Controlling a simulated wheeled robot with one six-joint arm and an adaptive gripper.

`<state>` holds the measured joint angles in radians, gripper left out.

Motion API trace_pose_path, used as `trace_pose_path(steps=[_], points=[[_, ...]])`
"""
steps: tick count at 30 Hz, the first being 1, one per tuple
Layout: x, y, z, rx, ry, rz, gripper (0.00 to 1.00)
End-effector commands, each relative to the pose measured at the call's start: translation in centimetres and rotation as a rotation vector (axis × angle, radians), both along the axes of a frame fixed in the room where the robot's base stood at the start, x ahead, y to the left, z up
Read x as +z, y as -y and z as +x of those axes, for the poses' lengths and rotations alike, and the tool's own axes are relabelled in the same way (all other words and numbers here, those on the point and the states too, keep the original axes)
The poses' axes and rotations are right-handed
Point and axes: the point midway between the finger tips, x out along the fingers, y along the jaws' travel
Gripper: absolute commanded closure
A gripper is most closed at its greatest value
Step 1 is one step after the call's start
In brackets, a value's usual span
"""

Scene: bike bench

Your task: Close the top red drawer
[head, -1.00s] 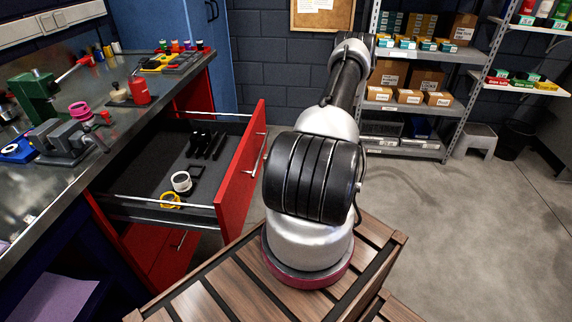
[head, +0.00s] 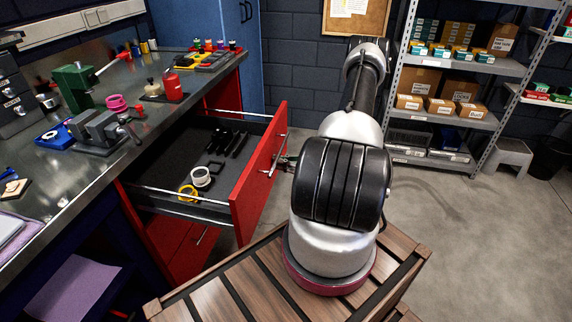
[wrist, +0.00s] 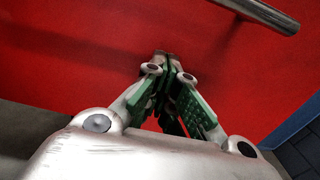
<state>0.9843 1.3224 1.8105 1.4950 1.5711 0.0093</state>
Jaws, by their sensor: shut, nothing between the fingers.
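The top red drawer (head: 258,178) stands well open from the workbench, its grey tray (head: 165,172) showing. Its red front fills most of the wrist view (wrist: 70,45), with the bar handle (wrist: 262,14) at upper right. My gripper (wrist: 168,62) is shut and empty. Its fingertips are at the red front, below and left of the handle in that view; whether they touch it I cannot tell. In the head view my gripper (head: 287,162) shows only in part, just right of the drawer front, with my arm hiding the rest.
The drawer holds a white ring (head: 201,177), a yellow ring (head: 187,193) and dark tools (head: 232,142). Another red drawer (head: 185,255) is below. A vise (head: 100,132) and a red bottle (head: 173,88) stand on the bench.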

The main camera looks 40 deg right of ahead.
Motion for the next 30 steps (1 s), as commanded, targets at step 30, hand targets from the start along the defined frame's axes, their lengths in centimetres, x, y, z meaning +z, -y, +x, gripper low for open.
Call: trace_pose_path(steps=[30], points=[[0.1, -16.9, 21.4, 0.004, 0.003, -0.002, 1.0]])
